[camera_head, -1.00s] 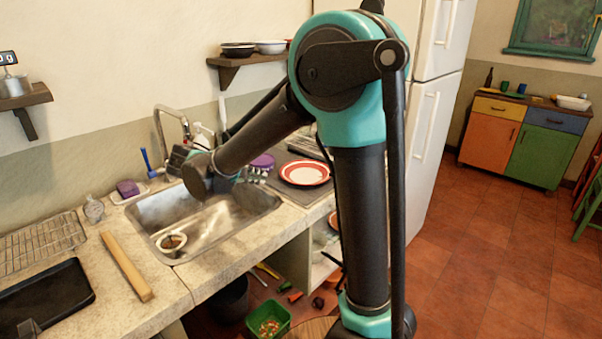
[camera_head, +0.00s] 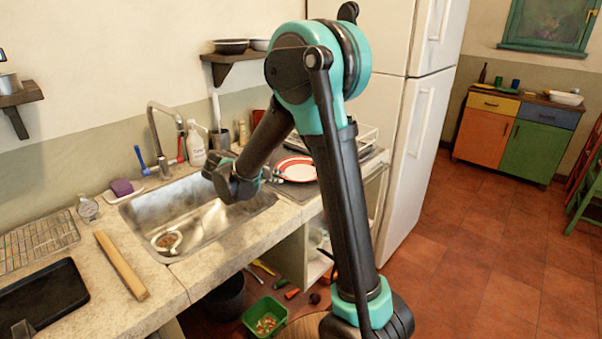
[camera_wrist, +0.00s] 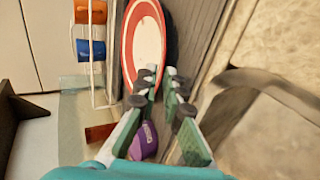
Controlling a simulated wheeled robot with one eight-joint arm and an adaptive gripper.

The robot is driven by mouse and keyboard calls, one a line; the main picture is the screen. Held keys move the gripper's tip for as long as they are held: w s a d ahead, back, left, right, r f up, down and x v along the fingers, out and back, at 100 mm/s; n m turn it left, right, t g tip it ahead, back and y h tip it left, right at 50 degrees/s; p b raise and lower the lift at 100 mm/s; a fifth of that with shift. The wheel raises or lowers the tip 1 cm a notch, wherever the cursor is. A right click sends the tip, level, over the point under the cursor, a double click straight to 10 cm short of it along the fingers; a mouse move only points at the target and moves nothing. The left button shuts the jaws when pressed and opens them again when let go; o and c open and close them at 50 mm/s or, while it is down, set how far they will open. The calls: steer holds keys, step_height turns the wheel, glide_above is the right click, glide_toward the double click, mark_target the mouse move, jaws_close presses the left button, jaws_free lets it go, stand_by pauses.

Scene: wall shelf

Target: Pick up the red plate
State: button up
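The red plate (camera_head: 297,169), with a red rim and white centre, lies flat on the dark surface right of the sink, partly hidden behind my arm in the head view. In the wrist view the red plate (camera_wrist: 147,42) lies just beyond the fingertips, near the top middle. My gripper (camera_wrist: 161,74) is open, its two fingers apart with nothing held between them. In the head view my gripper (camera_head: 268,174) is over the right end of the sink, just left of the plate. Contact with the plate cannot be made out.
The sink (camera_head: 200,215) lies under the arm. A purple object (camera_wrist: 144,142) shows below the fingers in the wrist view. A wire rack with an orange mug (camera_wrist: 90,11) and a blue mug (camera_wrist: 90,49) stands left of the plate. The white fridge (camera_head: 410,150) stands to the right.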

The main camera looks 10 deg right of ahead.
mark_target(285, 185)
steer(key=x, duration=0.5)
steer(key=shift+a, duration=0.1)
steer(key=shift+s, duration=0.1)
jaws_close()
steer(key=shift+r, duration=0.15)
